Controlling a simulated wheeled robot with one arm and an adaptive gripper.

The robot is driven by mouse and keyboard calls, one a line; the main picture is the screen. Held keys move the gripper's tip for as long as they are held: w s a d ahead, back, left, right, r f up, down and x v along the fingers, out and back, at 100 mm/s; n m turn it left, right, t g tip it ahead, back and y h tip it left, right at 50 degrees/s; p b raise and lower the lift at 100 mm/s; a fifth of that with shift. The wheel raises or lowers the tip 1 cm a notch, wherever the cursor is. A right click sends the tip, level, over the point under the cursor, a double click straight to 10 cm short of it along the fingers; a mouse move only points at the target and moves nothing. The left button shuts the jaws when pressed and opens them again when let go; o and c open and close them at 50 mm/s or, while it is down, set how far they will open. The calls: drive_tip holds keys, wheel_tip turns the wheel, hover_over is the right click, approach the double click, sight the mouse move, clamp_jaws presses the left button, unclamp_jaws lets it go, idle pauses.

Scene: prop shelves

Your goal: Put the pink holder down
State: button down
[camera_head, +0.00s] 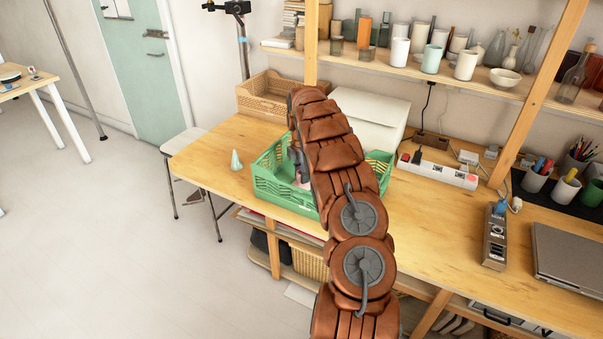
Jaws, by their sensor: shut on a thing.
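My arm reaches over the wooden table to a green crate (268,184). My gripper (297,164) shows only in part at the left edge of my arm, low over the crate. It is shut on the pink holder (303,183), of which just a small pink patch shows inside the crate's outline. My arm hides most of the holder, the fingertips and the crate's middle. I cannot tell whether the holder touches the crate's floor.
A wicker basket (268,95) and a white box (368,115) are behind. A power strip (437,172) lies to the right. The table's left front corner is clear.

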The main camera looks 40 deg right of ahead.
drive_tip(key=shift+f, duration=0.25)
drive_tip(key=shift+f, duration=0.15)
drive_tip(key=c, duration=0.8)
unclamp_jaws()
drive_tip(key=shift+o, duration=0.2)
wheel_tip(320, 180, up, 12)
drive_tip(key=b, duration=0.4)
drive_tip(key=shift+a+r, duration=0.1)
drive_tip(key=shift+r, duration=0.1)
